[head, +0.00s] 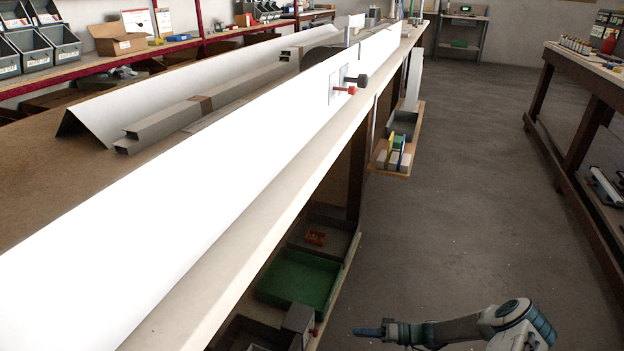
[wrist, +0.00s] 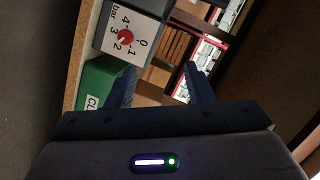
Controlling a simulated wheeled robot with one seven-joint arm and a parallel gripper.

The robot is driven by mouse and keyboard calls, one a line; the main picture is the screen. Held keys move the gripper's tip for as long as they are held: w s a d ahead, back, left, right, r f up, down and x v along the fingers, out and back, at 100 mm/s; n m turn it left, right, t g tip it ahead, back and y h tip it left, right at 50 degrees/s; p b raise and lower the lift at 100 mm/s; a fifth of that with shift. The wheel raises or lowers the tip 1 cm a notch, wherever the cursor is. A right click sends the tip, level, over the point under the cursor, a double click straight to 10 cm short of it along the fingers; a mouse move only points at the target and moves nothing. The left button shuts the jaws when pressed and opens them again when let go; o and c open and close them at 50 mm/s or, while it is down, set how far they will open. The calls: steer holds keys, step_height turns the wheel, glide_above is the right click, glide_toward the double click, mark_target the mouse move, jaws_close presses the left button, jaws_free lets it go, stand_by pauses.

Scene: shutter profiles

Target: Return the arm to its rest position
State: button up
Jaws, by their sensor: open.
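My gripper (head: 368,332) shows at the bottom right of the head view, low over the floor and beside the lower shelf under the workbench. My arm lies nearly level there, reaching left. In the wrist view my gripper (wrist: 160,88) has its two dark fingers apart with nothing held between them. Beyond the fingers stand a grey box with a dial and red knob (wrist: 125,37) and a green container (wrist: 98,85). It cannot be told how far the fingertips are from them.
The long workbench (head: 190,318) carries white and grey profiles. Under it are a green bin (head: 298,280) and a small side shelf (head: 392,172) with boxes. Another bench (head: 590,92) stands at the right. The floor (head: 460,190) between the benches is clear.

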steer(key=s+r+g+h+p, duration=0.2)
steer(key=r+h+p, duration=0.25)
steer(key=r, duration=1.05)
steer(key=s+a+r+g+h+p, duration=0.1)
steer(key=s+r+g+h+p, duration=0.3)
steer(key=r, duration=1)
steer(key=s+r+t+h+p, duration=0.1)
steer(key=r+h+p, duration=0.35)
steer(key=r, duration=1.05)
steer(key=s+r+m+t+h+p, duration=0.1)
steer(key=s+r+p, duration=0.6)
steer(key=r, duration=0.7)
steer(key=s+r+m+t+h+p, duration=0.2)
steer(key=s+r+t+p, duration=0.2)
steer(key=r, duration=1)
steer(key=s+p, duration=0.3)
steer(key=s, duration=0.2)
steer(key=shift+s+r, duration=0.15)
steer(key=shift+s, duration=0.25)
steer(key=shift+a, duration=0.15)
steer(key=shift+c, duration=1.2)
